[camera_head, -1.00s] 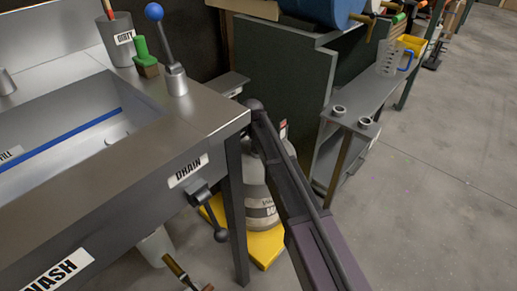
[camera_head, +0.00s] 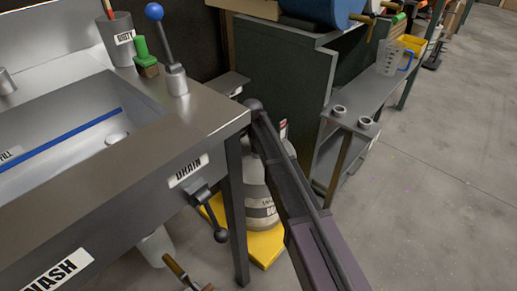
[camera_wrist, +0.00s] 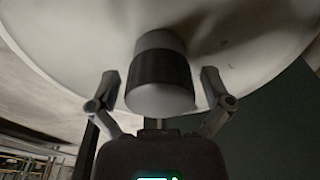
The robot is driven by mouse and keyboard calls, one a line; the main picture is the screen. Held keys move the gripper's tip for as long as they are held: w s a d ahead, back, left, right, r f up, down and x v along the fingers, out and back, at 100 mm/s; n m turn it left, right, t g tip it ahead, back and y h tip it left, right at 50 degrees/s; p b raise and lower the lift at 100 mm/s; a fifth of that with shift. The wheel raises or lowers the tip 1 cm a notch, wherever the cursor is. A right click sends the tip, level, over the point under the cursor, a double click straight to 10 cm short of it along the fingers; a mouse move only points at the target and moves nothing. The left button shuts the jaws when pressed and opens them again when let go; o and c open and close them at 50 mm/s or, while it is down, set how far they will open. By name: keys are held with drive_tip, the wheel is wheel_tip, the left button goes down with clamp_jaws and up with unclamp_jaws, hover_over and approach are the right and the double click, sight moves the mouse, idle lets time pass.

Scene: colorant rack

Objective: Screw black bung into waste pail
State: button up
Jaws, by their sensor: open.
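A pale grey container (camera_head: 260,208), which looks like the waste pail, stands on the floor beside the sink leg, with its dark-lettered label partly covered by my arm. In the wrist view, a short cylinder with a black ribbed band (camera_wrist: 161,69) and a pale end face, likely the bung, stands out from a large pale round surface (camera_wrist: 75,40). My gripper (camera_wrist: 160,76) is open, with one finger on each side of the band and gaps showing. In the head view my gripper is hidden. I cannot tell how the bung is seated.
The sink bench (camera_head: 135,180) with its drain lever (camera_head: 211,212) stands close on the left. A yellow base (camera_head: 264,245) lies under the container. A narrow shelf (camera_head: 375,95) is at right. The concrete floor farther right is clear.

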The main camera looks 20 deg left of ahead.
drive_tip(key=n, duration=0.6)
drive_tip(key=shift+n+y, duration=0.4)
drive_tip(key=n, duration=0.7)
drive_tip(key=shift+y, duration=0.4)
drive_tip(key=c, duration=1.1)
